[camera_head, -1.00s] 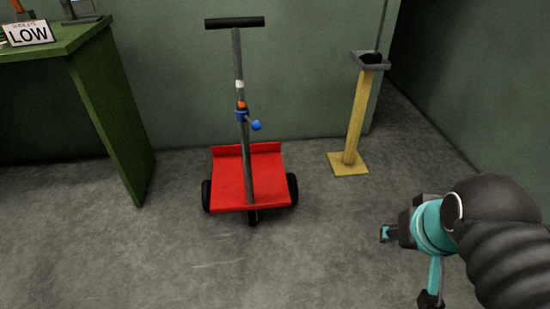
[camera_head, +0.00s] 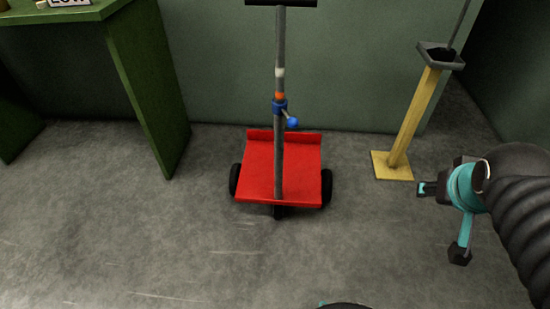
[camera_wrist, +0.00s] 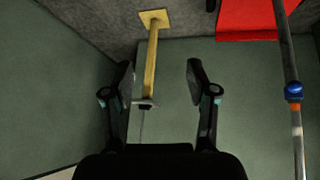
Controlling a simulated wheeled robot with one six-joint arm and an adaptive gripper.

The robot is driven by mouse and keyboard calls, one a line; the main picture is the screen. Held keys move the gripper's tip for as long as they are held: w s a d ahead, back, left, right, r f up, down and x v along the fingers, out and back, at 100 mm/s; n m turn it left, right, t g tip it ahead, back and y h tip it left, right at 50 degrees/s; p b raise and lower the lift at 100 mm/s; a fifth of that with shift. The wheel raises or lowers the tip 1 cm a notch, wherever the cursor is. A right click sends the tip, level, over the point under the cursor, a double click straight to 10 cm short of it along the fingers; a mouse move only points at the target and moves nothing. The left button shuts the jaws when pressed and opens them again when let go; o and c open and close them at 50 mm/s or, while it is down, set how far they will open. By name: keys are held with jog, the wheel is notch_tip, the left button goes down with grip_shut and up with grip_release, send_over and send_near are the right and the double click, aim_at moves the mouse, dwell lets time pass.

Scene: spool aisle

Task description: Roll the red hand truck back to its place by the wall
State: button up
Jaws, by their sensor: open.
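The red hand truck (camera_head: 260,170) stands upright on the floor close to the green wall, with black wheels and a tall grey handle post (camera_head: 279,150). The post carries a blue clamp with a blue knob (camera_head: 292,122) and a black crossbar at the top edge of the head view. In the wrist view the red deck (camera_wrist: 248,18) is at the top right and the post runs down the right side. My gripper (camera_wrist: 160,80) is open and empty. In the head view it is at the right, apart from the truck; its fingers are partly hidden there.
A yellow post (camera_head: 408,125) with a grey tray top and square base stands right of the truck; it also shows between my fingers in the wrist view (camera_wrist: 152,60). A green bench (camera_head: 150,90) stands at the left. The floor in front of the truck is clear.

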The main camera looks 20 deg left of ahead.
jog(key=w+a+f+n+t+b, duration=0.1)
jog(key=w+f+n+t, duration=0.1)
jog(key=w, duration=0.5)
jog(key=w+a+f+n+t, duration=0.1)
jog(key=w+f, duration=0.1)
jog(key=w, duration=0.6)
jog(key=w+a+f+n+t+y+b, duration=0.2)
jog(key=w+a+f+n+y, duration=0.25)
jog(key=w+a+f, duration=0.35)
jog(key=n+g+y+b, duration=0.2)
jog(key=n+g+y, duration=0.4)
jog(key=y, duration=0.7)
send_near(279, 157)
jog(key=x, duration=0.3)
jog(key=f+x, duration=0.1)
jog(key=x, duration=0.3)
jog(key=w+x, duration=0.1)
jog(key=x, duration=0.3)
jog(key=shift+w+d+f, duration=0.1)
jog(key=shift+d+f, duration=0.05)
jog(key=shift+f, duration=0.25)
grip_shut()
